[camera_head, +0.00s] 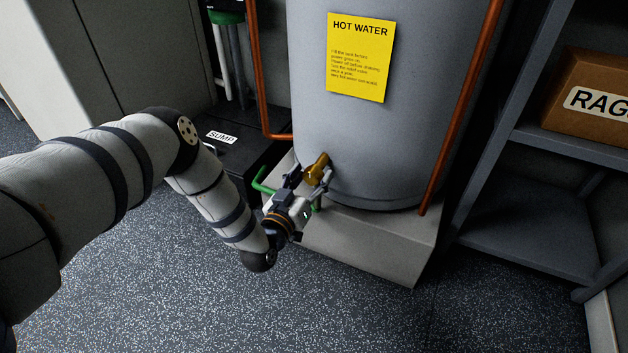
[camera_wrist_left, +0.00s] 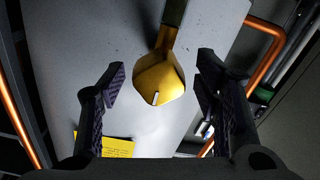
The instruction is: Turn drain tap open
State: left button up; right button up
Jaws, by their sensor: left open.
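The brass drain tap (camera_head: 317,167) sticks out low on the front of the grey hot-water tank (camera_head: 335,125). My left gripper (camera_head: 307,182) is open at the tap, with its fingers pointing toward the tank. In the left wrist view, the rounded brass end of the tap (camera_wrist_left: 160,80) shows between the two spread fingers, with a visible gap on each side. A small pale mark is on the brass end. A bent green piece (camera_head: 262,184) shows beside the gripper; I cannot tell whether it belongs to the tap. My right gripper is not in view.
The tank stands on a pale plinth (camera_head: 365,245). Copper pipes run at its left (camera_head: 262,75) and right (camera_head: 462,105). A black box labelled SUMP (camera_head: 225,150) is at the left. A grey shelf (camera_head: 540,230) with a RAGS carton (camera_head: 595,85) is at the right. The speckled floor in front is clear.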

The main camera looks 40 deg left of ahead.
pick_arm(q)
jog(key=shift+w, duration=0.35)
jog(key=shift+c, duration=0.2)
jog(key=c, duration=1.1)
